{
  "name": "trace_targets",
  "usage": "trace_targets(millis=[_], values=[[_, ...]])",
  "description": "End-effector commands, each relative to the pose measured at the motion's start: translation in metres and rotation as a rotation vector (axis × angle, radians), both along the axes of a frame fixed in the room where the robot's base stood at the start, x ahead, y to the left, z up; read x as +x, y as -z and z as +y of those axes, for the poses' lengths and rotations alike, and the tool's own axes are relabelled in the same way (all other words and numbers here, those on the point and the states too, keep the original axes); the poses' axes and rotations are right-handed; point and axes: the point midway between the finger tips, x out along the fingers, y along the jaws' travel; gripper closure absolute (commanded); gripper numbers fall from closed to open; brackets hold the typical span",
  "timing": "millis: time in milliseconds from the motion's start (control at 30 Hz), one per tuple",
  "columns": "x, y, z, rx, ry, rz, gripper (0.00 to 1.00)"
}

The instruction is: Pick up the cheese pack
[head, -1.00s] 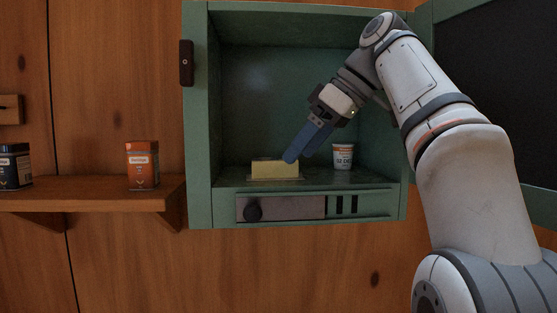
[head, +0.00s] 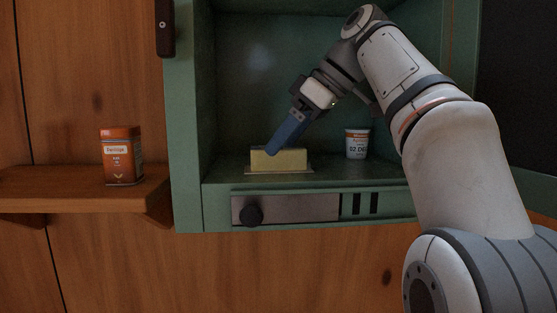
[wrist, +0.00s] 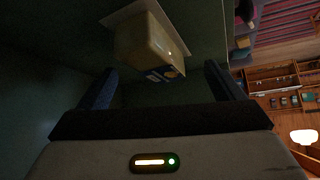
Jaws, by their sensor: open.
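The cheese pack looks like a yellow block (head: 290,160) lying on a thin pale board (head: 306,171) on the floor of the green cabinet. In the wrist view the yellow block (wrist: 143,42) is ahead of the fingers, with a dark blue printed label on one face. My gripper (head: 271,152) reaches in from the upper right, its blue fingertips at the block's left part in the head view. In the wrist view my gripper (wrist: 160,80) is open, fingers wide apart, with the block beyond the gap, toward the left finger. I cannot tell whether a fingertip touches it.
A white tub (head: 357,144) stands right of the block inside the cabinet. An orange tin (head: 122,156) stands on a wooden shelf (head: 75,190) at left.

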Motion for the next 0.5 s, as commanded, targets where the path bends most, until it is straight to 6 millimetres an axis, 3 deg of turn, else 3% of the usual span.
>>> trace_targets(millis=[200, 500], values=[[0.008, 0.021, 0.014, 0.0, 0.002, 0.001, 0.12], [0.01, 0.028, 0.018, 0.0, 0.005, -0.001, 0.12]])
